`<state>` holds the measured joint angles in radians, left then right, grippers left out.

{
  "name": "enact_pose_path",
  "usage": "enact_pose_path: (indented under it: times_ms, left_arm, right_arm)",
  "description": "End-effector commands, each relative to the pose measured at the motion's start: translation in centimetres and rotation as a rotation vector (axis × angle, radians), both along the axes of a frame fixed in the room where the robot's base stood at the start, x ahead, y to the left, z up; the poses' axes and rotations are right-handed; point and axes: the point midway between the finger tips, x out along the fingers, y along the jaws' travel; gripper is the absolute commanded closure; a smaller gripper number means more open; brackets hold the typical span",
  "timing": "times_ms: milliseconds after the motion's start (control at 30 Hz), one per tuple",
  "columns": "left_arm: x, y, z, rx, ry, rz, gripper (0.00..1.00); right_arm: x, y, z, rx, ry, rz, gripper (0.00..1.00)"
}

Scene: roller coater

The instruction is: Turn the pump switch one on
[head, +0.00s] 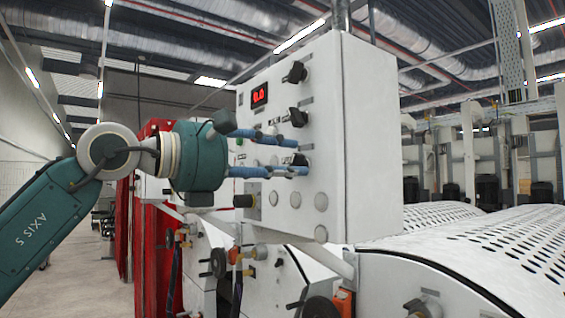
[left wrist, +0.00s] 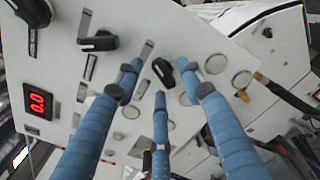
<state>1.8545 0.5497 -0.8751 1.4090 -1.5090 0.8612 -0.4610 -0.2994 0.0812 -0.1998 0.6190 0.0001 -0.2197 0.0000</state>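A white control box (head: 370,140) carries black rotary switches on its front: an upper one (head: 294,72), a middle one (head: 298,117) and a lower one (head: 299,159). Which is pump switch one cannot be read from the labels. My left gripper (head: 300,157) is at the panel with its blue fingers spread above and below the lower switch. In the left wrist view, the lower switch (left wrist: 163,72) sits between the spread fingertips, and no finger clearly presses on it. The middle switch (left wrist: 98,41) is outside the fingers. My right gripper is not in view.
A red display (head: 259,95) reading 0.0 is left of the switches. Several round buttons (head: 296,200) lie below the lower switch, close to the lower finger. Perforated white covers (head: 480,240) extend to the right. Hoses and valves hang below the box.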

Motion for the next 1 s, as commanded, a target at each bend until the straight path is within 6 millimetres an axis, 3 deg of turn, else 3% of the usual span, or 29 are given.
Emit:
enact_pose_path:
  times_ms: [167,600,1000]
  left_arm:
    - [-0.8,1.3,0.0,-0.002,0.000,0.003,0.61]
    - [-5.9,8.3,0.0,-0.001,-0.001,0.002,0.61]
    - [-7.0,9.7,0.0,0.000,0.000,-0.001,0.61]
  right_arm:
    - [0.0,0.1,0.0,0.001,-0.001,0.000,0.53]
    - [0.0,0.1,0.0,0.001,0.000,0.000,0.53]
    - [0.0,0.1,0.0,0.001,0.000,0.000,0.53]
